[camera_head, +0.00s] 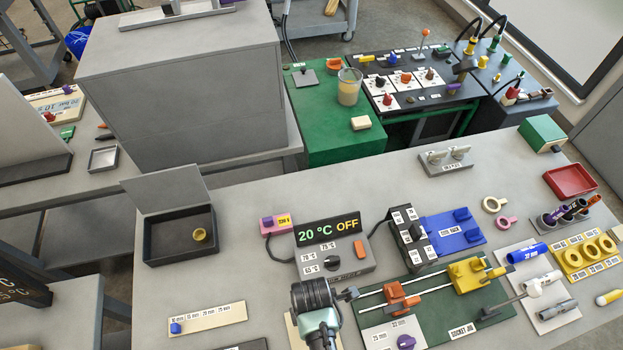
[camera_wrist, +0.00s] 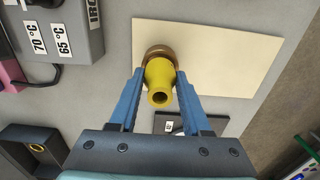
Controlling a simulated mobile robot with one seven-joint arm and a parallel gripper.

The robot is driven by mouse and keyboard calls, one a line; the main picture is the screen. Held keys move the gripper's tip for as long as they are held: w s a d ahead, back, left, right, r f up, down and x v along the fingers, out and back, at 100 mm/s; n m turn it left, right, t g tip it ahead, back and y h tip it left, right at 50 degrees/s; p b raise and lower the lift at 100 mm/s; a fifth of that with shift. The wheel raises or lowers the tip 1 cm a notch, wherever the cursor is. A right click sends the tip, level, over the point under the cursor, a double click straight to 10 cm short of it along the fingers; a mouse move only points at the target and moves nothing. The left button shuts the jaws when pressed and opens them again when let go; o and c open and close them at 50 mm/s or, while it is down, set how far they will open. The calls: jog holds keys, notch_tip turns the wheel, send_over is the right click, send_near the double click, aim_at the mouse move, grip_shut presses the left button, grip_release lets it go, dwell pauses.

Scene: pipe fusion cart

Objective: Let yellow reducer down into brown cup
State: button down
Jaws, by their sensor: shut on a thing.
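The yellow reducer (camera_wrist: 160,82) is between the two blue fingers of my gripper (camera_wrist: 158,88) in the wrist view. My gripper is shut on it, and its open round end faces the camera. The brown cup (camera_wrist: 157,49) shows as a brown rim around or just beyond the reducer's far end, over the edge of a cream mat (camera_wrist: 225,45). I cannot tell how deep the reducer sits in the cup. In the head view my arm hides the reducer, the cup and my fingertips.
The heater controller (camera_head: 335,262) stands close behind my gripper. The green socket jig (camera_head: 455,320) with an orange clamp (camera_head: 400,299) is to the right. A dark open box (camera_head: 165,248) holding a small yellow piece (camera_head: 200,234) is at the left.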

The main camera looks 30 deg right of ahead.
jog(key=shift+f+b, duration=0.65)
jog(key=shift+f, duration=0.2)
jog(key=shift+c, duration=1.4)
grip_release()
jog(key=shift+r, duration=0.15)
notch_tip(320, 180, up, 13)
jog(key=shift+f+b, duration=0.1)
jog(key=shift+b, duration=0.55)
